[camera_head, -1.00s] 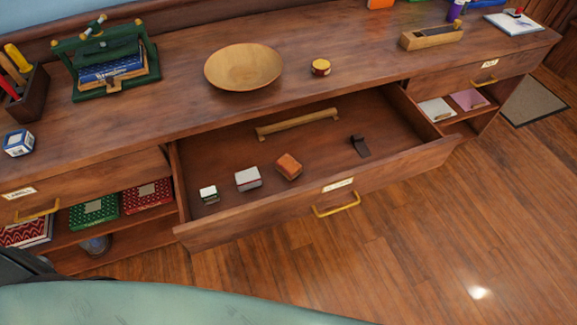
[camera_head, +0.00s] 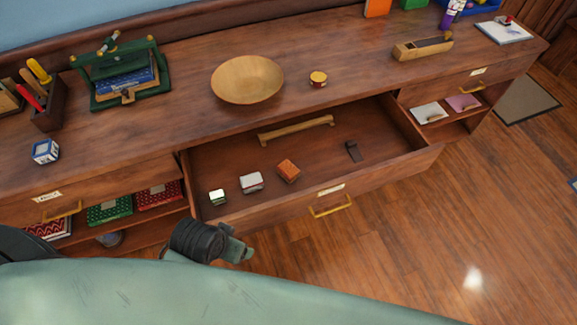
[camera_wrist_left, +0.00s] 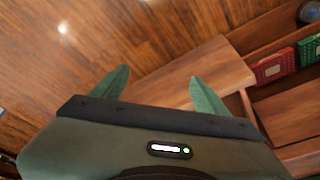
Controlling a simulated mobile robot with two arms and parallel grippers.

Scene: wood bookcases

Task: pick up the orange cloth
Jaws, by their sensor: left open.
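A small orange-brown block-like item (camera_head: 288,171), which looks like the folded orange cloth, lies in the open middle drawer (camera_head: 385,166) in the head view. My left gripper (camera_head: 238,250) has come into the head view below the drawer's front left corner, outside the drawer and apart from the cloth. In the left wrist view my left gripper (camera_wrist_left: 160,90) has its two green fingers spread, with nothing between them. The cloth cannot be made out in the left wrist view. My right gripper is not in view.
The drawer also holds a white-topped box (camera_head: 251,183), a small green-and-white box (camera_head: 217,197), a dark item (camera_head: 353,151) and a wooden bar (camera_head: 296,130). A wooden bowl (camera_head: 247,80) stands on the counter above. The floor (camera_head: 430,235) in front is clear.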

